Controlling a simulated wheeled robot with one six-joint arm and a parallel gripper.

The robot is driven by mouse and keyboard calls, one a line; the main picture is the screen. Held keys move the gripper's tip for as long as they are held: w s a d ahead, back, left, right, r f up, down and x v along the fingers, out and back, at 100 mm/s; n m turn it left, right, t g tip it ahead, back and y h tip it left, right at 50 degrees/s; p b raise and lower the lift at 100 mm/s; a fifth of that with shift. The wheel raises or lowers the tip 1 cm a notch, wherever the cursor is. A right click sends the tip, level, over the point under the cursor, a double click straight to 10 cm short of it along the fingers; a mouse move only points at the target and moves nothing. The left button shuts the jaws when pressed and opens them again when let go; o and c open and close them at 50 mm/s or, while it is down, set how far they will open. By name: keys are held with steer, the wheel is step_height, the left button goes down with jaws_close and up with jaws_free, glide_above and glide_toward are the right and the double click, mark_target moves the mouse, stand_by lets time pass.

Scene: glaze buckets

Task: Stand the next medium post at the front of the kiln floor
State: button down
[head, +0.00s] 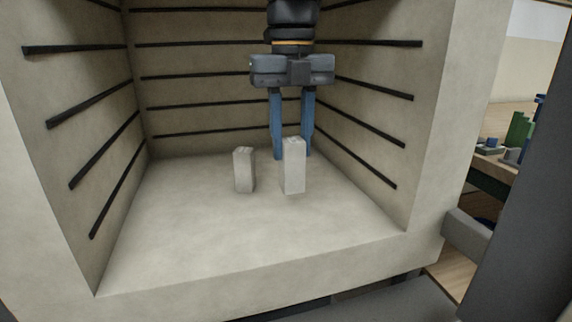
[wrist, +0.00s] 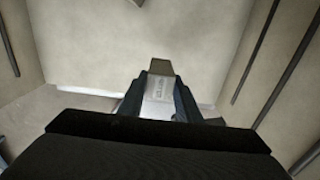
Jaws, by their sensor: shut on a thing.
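My gripper (head: 292,155) reaches down from the top into the kiln (head: 180,240), with its blue fingers closed on a pale upright post (head: 293,172). The held post stands in the middle right of the kiln floor. I cannot tell whether its base touches the floor. In the wrist view the post (wrist: 158,89) shows end-on between the finger tips of my gripper (wrist: 158,98). A second, shorter-looking pale post (head: 244,170) stands upright to the left of the held one, with a gap between them.
Dark rods (head: 215,41) line the kiln's side and back walls. The floor in front of both posts is clear up to the front lip. Outside on the right, a bench (head: 492,166) bears green and blue items.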

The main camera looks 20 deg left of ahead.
mark_target(292, 168)
steer(key=shift+f, duration=2.2)
steer(key=shift+f, duration=0.6)
steer(key=c, duration=1.3)
jaws_free()
steer(key=shift+r, duration=0.1)
step_height(292, 168, up, 8)
steer(key=shift+r, duration=0.25)
